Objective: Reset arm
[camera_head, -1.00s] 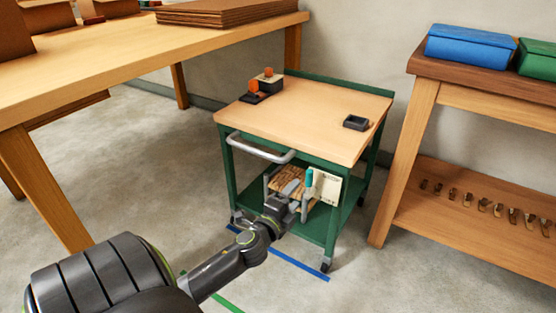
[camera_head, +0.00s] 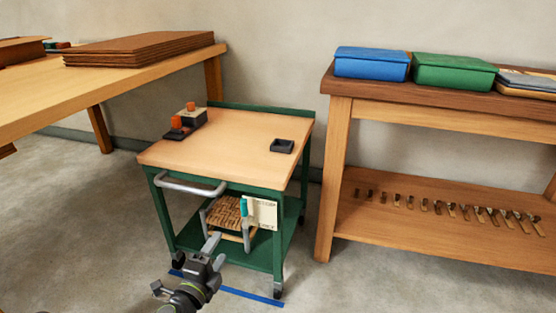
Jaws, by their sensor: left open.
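My left gripper (camera_head: 185,264) is in the head view at the lower middle, in front of the green cart (camera_head: 265,255). Its fingers are spread apart with nothing seen between them. A small stool with a woven bark seat (camera_head: 224,212) stands on the cart's lower shelf, just beyond the gripper. A white card (camera_head: 264,212) and a teal-handled item (camera_head: 243,207) are at the stool's right side. Whether the gripper touches the stool is hard to tell, but it looks apart. My right gripper is not in view.
On the cart top are a box with orange-topped items (camera_head: 190,115) and a small black tray (camera_head: 282,146). A workbench with brown sheets (camera_head: 145,48) is at left. A bench at right holds a blue box (camera_head: 371,63) and a green box (camera_head: 453,71). Floor between is clear.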

